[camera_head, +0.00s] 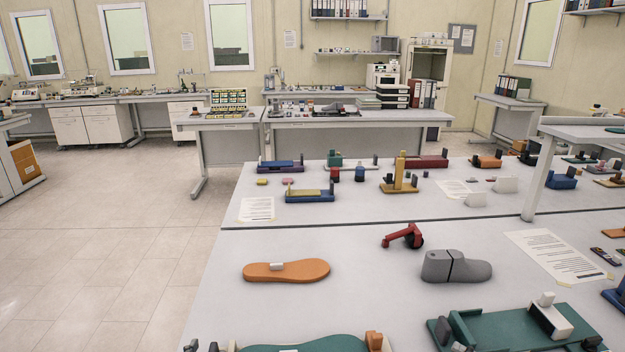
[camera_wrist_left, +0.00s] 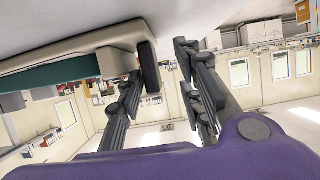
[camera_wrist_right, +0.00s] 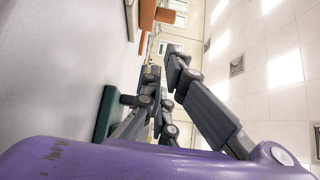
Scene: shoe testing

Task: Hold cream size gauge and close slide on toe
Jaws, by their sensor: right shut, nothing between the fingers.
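In the left wrist view a cream gauge bar (camera_wrist_left: 75,48) enters from the left, with a dark upright block (camera_wrist_left: 150,67) at its end and a teal part (camera_wrist_left: 62,78) along it. My left gripper (camera_wrist_left: 158,62) is open. Its two dark fingers stand apart on either side of the dark block, and I cannot tell whether either touches it. My right gripper (camera_wrist_right: 162,68) is shut and empty beside a table edge in the right wrist view. Neither gripper shows in the head view, and I cannot pick out the cream gauge there for sure.
The near table holds an orange insole (camera_head: 286,271), a grey shoe last (camera_head: 455,266), a red tool (camera_head: 404,236) and a green fixture (camera_head: 510,328). A teal insole-shaped piece (camera_head: 310,344) is cut off at the bottom. Bare tabletop lies around the orange insole.

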